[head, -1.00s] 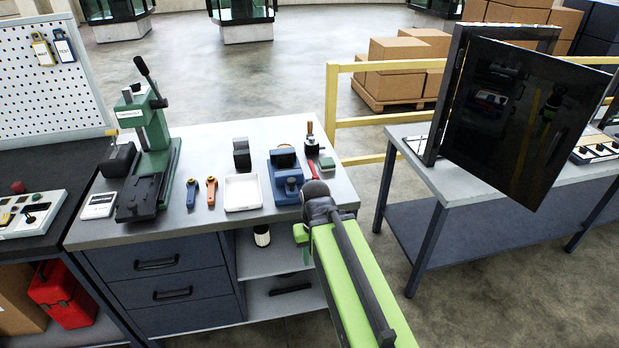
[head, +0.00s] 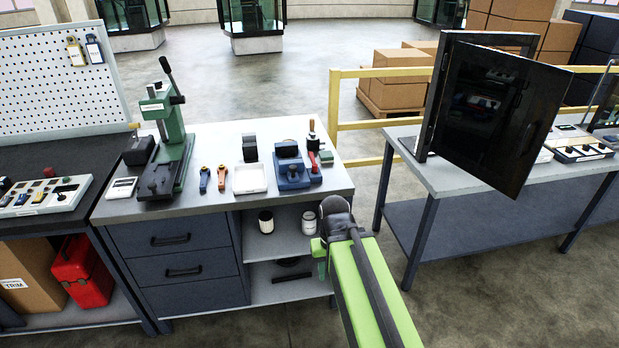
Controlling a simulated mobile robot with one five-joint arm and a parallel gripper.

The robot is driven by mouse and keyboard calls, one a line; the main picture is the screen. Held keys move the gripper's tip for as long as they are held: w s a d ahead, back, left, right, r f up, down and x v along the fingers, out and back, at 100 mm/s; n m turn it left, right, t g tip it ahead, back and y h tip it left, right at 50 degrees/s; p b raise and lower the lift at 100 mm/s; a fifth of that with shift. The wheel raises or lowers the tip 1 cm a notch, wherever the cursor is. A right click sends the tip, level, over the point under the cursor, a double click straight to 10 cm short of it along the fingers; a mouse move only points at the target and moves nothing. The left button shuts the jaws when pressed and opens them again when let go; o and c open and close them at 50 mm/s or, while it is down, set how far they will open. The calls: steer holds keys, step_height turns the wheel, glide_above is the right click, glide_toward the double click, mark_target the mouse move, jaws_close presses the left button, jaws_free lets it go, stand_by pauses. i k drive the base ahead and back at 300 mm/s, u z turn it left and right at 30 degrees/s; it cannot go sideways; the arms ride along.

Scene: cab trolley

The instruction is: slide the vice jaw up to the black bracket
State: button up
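A blue vice (head: 292,177) stands on the grey workbench top, right of a white tray. A black piece (head: 287,149) shows at its back; I cannot tell whether this is the black bracket or how far the jaw is from it. A red handle (head: 313,162) shows at the vice's right side. My gripper (head: 319,262) hangs at the end of my green arm, in front of the bench's open shelves, below and apart from the vice. Its fingers are small and partly hidden by the arm, so its opening does not show.
A second table (head: 455,178) with a dark open-doored cabinet (head: 490,115) stands right. Floor between them is clear.

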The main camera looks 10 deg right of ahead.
mark_target(292, 169)
steer(key=z, duration=0.25)
steer(key=k, duration=0.2)
steer(key=u, duration=0.4)
steer(key=i, duration=0.75)
steer(key=u, duration=1.6)
steer(key=k, duration=1)
steer(key=z, duration=0.55)
steer(key=i, duration=1.05)
steer(key=u, duration=0.1)
